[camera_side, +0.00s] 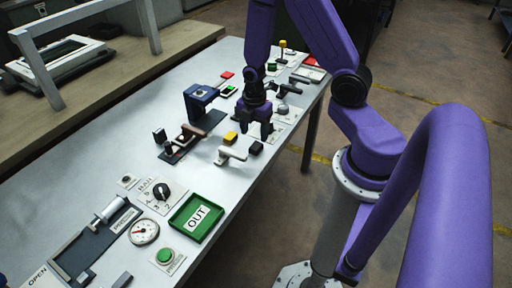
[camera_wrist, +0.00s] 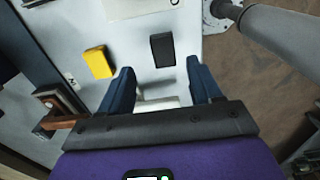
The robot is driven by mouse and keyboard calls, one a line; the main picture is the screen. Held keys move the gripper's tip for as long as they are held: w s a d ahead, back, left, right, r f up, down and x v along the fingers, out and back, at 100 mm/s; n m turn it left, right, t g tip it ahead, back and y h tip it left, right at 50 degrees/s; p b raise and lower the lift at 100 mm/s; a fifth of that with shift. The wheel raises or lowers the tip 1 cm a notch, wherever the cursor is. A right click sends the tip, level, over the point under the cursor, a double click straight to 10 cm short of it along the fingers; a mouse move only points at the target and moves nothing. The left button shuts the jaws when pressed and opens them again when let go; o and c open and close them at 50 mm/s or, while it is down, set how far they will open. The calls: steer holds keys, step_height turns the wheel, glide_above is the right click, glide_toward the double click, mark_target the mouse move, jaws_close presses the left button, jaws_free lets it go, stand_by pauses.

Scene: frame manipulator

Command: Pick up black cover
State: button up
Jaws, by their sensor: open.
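The black cover, seen as a small dark block (camera_wrist: 162,50), lies on the white table beyond my fingertips in the wrist view. It also shows in the side view (camera_side: 256,148), at the right of a yellow block (camera_side: 231,138). My gripper (camera_wrist: 160,72) is open with nothing held; its two fingers are spread, with the black block ahead of the gap. In the side view my gripper (camera_side: 255,127) points down above the table, just behind the two blocks. The yellow block (camera_wrist: 98,62) sits to the left in the wrist view.
A white handle-like piece (camera_side: 232,155) lies close in front of the blocks. A dark blue box (camera_side: 199,102) and a brown-handled fixture (camera_side: 187,138) stand to the left. A green OUT tray (camera_side: 184,226) is nearer the camera. The table's edge is close on the right.

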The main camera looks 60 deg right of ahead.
mark_target(257, 144)
steer(key=f, duration=0.2)
steer(key=shift+s+d+f, duration=0.3)
steer(key=shift+f, duration=1.25)
steer(key=shift+c, duration=0.3)
steer(key=c, duration=1)
